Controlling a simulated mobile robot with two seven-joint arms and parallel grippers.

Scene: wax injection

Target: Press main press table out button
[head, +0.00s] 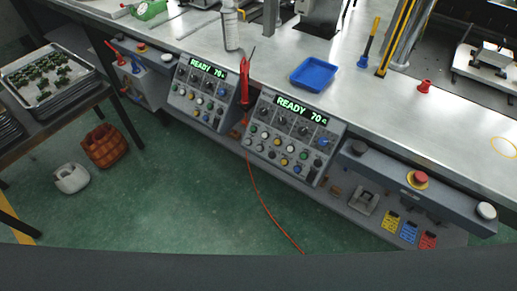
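Two control panels hang on the front of the long metal worktable (430,125). The right control panel (291,138) has a green display (301,109) reading "READY 70" and rows of knobs and coloured buttons. The left control panel (201,94) has a similar display (207,68). A red mushroom button (417,179) and a white round button (486,211) sit on the grey front rail to the right. A black round button (358,147) is at the rail's left end. Button labels are too small to read. Neither of my grippers is in view.
A red tool (244,84) with an orange cable hangs between the panels. A blue tray (314,74) lies on the worktable. A side table with a parts tray (45,82), a brown basket (105,146) and a white container (71,178) are at left. The green floor is clear in front.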

